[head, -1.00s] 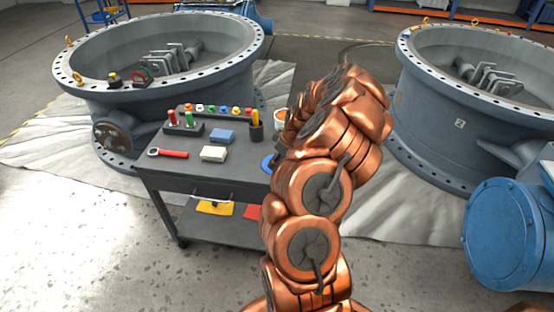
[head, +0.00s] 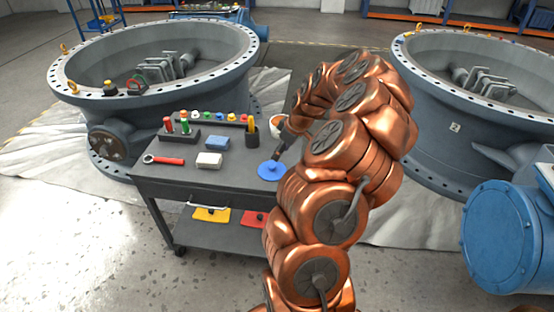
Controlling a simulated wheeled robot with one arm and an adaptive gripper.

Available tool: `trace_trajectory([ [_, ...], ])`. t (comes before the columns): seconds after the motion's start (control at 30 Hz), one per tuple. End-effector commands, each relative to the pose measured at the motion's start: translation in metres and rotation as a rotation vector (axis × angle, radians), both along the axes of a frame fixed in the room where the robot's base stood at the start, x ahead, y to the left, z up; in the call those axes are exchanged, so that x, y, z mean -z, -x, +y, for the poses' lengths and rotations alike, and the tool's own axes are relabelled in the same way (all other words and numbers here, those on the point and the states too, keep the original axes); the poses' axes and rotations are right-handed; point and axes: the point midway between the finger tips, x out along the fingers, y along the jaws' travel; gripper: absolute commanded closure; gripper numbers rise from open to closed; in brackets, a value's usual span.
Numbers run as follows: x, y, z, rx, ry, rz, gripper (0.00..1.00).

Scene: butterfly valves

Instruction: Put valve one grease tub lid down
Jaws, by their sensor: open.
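A round blue lid (head: 271,171) with a small knob lies flat on the right front of the dark cart top. My gripper (head: 279,156) is open just above and behind the lid; its fingertips are small here, and I cannot tell whether they touch the knob. A white tub with orange-brown contents (head: 277,122) stands open at the cart's back right, partly hidden by my arm.
The cart top (head: 180,178) also holds a red-handled wrench (head: 165,160), a white block (head: 209,160), a blue block (head: 217,143), a dark cup with yellow tools (head: 251,128) and racks of coloured items. Large grey valves stand left (head: 190,85) and right (head: 430,110).

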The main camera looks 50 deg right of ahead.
Motion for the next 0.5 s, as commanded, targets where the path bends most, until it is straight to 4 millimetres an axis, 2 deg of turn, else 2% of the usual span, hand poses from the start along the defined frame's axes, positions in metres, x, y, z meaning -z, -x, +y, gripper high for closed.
trace_trajectory([
  [0.2, -0.028, 0.011, -0.003, 0.002, 0.002, -0.002, 0.46],
  [0.37, -0.033, 0.013, -0.002, 0.0, -0.001, 0.0, 0.46],
  [0.43, -0.037, 0.01, 0.006, -0.009, -0.005, 0.001, 0.46],
  [0.5, -0.044, 0.004, 0.025, -0.026, -0.016, 0.007, 0.46],
])
